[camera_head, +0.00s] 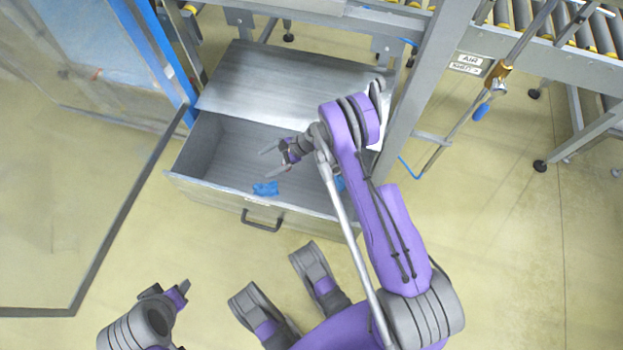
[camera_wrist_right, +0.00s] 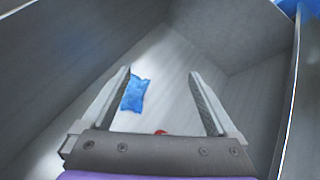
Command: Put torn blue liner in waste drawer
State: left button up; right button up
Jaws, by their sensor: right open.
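The grey metal waste drawer (camera_head: 205,188) is pulled open below the cabinet. A small torn piece of blue liner (camera_head: 265,188) shows inside it near the front wall; I cannot tell whether it rests on the floor. In the right wrist view the blue liner (camera_wrist_right: 136,94) appears near the left finger, apart from any grip. My right gripper (camera_head: 268,164) is over the drawer, its fingers spread and empty (camera_wrist_right: 159,73). My left gripper (camera_head: 176,287) is at the lower left, away from the drawer; its finger opening is unclear.
Another blue bit (camera_head: 339,184) shows by the drawer's right side, partly behind my right arm. A small red spot (camera_wrist_right: 160,132) shows in the wrist view. A clear framed panel (camera_head: 95,215) stands left. A conveyor (camera_head: 560,40) and grey post (camera_head: 425,85) are right.

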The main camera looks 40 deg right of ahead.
jog(key=s+a+r+n+h, duration=0.1)
jog(key=s+r+n+h, duration=0.15)
jog(key=r, duration=0.45)
jog(key=s+a+r+n+g+h, duration=0.1)
jog(key=s+r+n, duration=0.25)
jog(key=r, duration=0.35)
jog(key=s+a+r+n+h, duration=0.1)
jog(key=s+a+r+n, duration=0.2)
jog(key=r, duration=0.5)
jog(key=s+d+r+n+h, duration=0.1)
jog(key=s+r+n+h, duration=0.1)
jog(key=s+n, duration=0.3)
jog(key=s+d+r+n+h, duration=0.2)
jog(key=s+r+n, duration=0.2)
jog(key=s, duration=0.9)
jog(key=n, duration=0.2)
jog(key=shift+s+d+r+n, duration=0.15)
jog(key=shift+s+d+n, duration=0.15)
jog(key=shift+s, duration=0.05)
jog(key=shift+h, duration=0.25)
